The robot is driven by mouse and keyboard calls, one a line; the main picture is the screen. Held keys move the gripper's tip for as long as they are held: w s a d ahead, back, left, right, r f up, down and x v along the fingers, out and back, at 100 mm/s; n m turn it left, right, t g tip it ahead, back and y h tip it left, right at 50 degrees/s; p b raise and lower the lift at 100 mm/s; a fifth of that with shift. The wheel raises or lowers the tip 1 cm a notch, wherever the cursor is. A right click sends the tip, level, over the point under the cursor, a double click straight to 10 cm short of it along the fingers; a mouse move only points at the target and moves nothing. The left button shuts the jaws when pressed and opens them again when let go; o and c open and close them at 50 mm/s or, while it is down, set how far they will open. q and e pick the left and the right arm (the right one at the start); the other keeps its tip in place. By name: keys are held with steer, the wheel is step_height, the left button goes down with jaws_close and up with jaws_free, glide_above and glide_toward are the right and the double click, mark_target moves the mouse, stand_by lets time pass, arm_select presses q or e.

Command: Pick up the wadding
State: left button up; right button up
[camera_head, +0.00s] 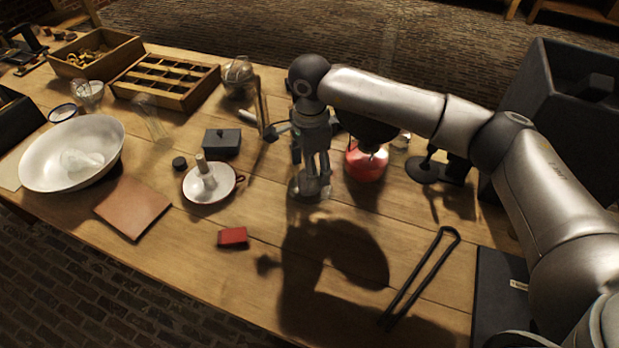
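I cannot clearly pick out the wadding; a pale, translucent lump (82,162) lies in the white basin (38,170) at the left, but I cannot tell what it is. My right gripper (314,188) points down over the middle of the table, at a small clear glass vessel (297,190). Its fingers are close together, and whether they hold anything is not clear. The inside of the vessel is hidden behind the fingers. My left gripper is not in view.
A red-bottomed vessel (366,168) stands just right of the gripper. A candle dish (208,190), a dark box (222,142) and a red block (233,237) are left of it. Black tongs (420,277) lie at the front right. A divided wooden tray (165,80) stands at the back left.

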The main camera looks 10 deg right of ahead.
step_height(320, 180, down, 3)
steer(key=shift+a+r, duration=0.1)
steer(key=shift+r, duration=0.05)
steer(key=shift+f, duration=0.55)
steer(key=shift+c, duration=1)
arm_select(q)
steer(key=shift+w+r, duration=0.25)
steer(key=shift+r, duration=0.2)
arm_select(e)
steer(key=c, duration=0.7)
steer(key=shift+r, duration=0.1)
